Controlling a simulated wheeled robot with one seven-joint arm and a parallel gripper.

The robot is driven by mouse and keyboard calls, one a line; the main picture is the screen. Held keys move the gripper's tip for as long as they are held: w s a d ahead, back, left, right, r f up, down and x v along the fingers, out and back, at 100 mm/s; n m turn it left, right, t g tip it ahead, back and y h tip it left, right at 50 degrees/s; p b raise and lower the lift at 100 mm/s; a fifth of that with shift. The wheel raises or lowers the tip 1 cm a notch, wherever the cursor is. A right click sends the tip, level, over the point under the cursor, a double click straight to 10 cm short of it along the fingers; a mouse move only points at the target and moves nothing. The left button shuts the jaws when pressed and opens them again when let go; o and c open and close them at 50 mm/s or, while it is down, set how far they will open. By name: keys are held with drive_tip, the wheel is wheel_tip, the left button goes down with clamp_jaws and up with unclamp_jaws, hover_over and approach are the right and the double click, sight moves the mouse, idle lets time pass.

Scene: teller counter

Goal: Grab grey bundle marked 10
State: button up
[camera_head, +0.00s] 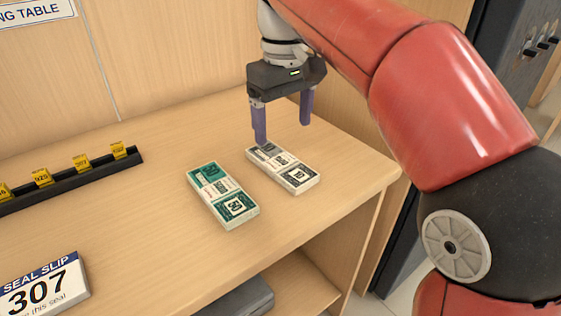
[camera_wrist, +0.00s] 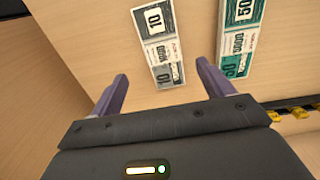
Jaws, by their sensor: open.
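The grey bundle marked 10 (camera_head: 297,176) lies flat on the wooden table, to the right of a green bundle marked 50 (camera_head: 222,193). My gripper (camera_head: 282,133) is open and empty, with its two purple fingers pointing down over the far end of the grey bundle. In the wrist view the grey bundle (camera_wrist: 158,45) lies ahead of and between the open fingers (camera_wrist: 162,88). The green bundle (camera_wrist: 240,35) is beside it, beyond the right finger. I cannot tell the exact height of the fingertips above the table.
A black rail (camera_head: 70,184) with several yellow tags runs along the back left of the table. A seal slip sign (camera_head: 42,290) marked 307 stands at the front left. The table's right edge (camera_head: 385,175) is close to the grey bundle. A lower shelf holds a dark object (camera_head: 236,299).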

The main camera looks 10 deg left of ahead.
sight(282, 162)
drive_tip(key=shift+a+f, duration=0.15)
drive_tip(key=shift+a, duration=0.25)
drive_tip(key=shift+f, duration=0.4)
drive_tip(key=f, duration=0.2)
drive_tip(key=f+b, duration=0.1)
drive_tip(key=f, duration=0.1)
drive_tip(key=f+b, duration=0.1)
drive_tip(key=f, duration=0.1)
drive_tip(key=shift+s+d+f, duration=0.15)
drive_tip(key=shift+d+f, duration=0.1)
drive_tip(key=shift+d, duration=0.05)
drive_tip(key=c, duration=1.1)
